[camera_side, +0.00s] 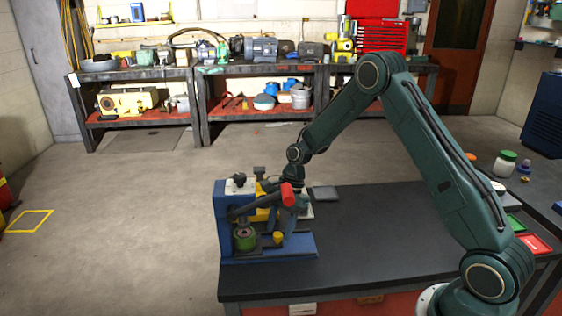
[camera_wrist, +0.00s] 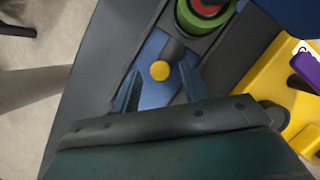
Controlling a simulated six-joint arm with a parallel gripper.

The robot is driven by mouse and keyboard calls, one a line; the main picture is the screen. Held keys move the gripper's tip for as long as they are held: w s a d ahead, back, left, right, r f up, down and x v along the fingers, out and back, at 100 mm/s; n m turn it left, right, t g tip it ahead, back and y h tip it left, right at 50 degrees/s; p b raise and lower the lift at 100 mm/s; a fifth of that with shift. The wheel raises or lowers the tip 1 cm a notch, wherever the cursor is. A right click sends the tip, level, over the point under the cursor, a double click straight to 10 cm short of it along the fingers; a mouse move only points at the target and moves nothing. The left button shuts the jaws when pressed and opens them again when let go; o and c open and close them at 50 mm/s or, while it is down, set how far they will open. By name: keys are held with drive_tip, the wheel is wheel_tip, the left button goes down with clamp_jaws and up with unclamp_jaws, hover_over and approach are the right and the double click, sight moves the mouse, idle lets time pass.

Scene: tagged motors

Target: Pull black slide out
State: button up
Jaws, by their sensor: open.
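The black slide (camera_side: 266,240) sits low in the blue fixture (camera_side: 226,215) on the near left of the table. It carries a green round holder (camera_side: 245,238). A yellow knob (camera_side: 278,238) stands at its outer end. In the wrist view the yellow knob (camera_wrist: 160,71) is on the end of a short dark rod, with the green holder (camera_wrist: 204,12) and its red centre behind it. My gripper (camera_wrist: 160,78) is open, its two fingers on either side of the knob in the picture. I cannot tell its height above the knob.
A red-ended lever (camera_side: 287,194) on the fixture is close to my wrist. A yellow part (camera_wrist: 256,68) with a purple piece (camera_wrist: 306,70) lies to the right. A grey plate (camera_side: 324,193) lies behind. The dark table (camera_side: 375,235) is clear to the right.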

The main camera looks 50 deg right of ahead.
drive_tip(key=shift+a+f, duration=0.2)
drive_tip(key=shift+f, duration=0.25)
clamp_jaws()
drive_tip(key=s+d, duration=0.8)
drive_tip(key=shift+s+d, duration=0.1)
unclamp_jaws()
